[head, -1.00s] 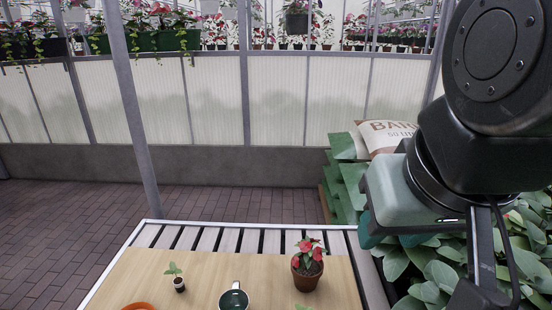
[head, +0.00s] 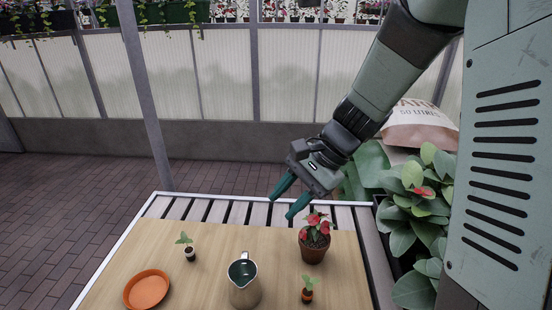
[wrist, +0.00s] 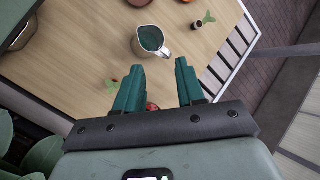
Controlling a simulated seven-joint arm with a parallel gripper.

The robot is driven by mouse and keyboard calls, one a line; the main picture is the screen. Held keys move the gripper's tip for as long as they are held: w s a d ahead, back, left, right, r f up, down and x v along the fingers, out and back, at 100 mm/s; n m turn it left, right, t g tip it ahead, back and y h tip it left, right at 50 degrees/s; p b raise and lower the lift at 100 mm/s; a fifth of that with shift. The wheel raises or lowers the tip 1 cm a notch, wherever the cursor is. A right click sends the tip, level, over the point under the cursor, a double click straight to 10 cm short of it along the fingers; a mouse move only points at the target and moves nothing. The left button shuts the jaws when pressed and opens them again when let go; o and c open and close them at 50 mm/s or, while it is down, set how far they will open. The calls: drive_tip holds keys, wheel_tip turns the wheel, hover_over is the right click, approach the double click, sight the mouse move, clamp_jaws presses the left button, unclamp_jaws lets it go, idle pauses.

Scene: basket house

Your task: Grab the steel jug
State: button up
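The steel jug (head: 245,286) stands upright on the wooden board at the front middle of the head view. My gripper (head: 283,202) is open and empty. In the head view it hangs above the far part of the table, up and right of the jug and apart from it. Its green fingers (wrist: 159,68) also show in the wrist view.
A potted red-flowered plant (head: 314,242) stands right of the jug, near my gripper. Small seedlings stand at left (head: 189,249) and front right (head: 307,290). An orange saucer (head: 147,289) lies at the left. Leafy plants (head: 420,215) crowd the right side. The board's back middle is clear.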

drive_tip(key=w+a+f+m+y, duration=0.2)
drive_tip(key=f, duration=0.3)
drive_tip(key=w+a+f+m+y, duration=0.1)
drive_tip(key=w+a+f+m, duration=0.15)
drive_tip(key=f, duration=0.35)
drive_tip(key=m+y, duration=0.4)
drive_tip(key=m, duration=0.3)
hover_over(245, 278)
drive_tip(key=w+d, duration=0.4)
drive_tip(key=shift+n, duration=0.25)
drive_tip(key=f, duration=1.3)
drive_tip(key=shift+a, duration=0.25)
drive_tip(key=shift+x, duration=2.65)
drive_tip(key=shift+w+f, duration=0.1)
clamp_jaws()
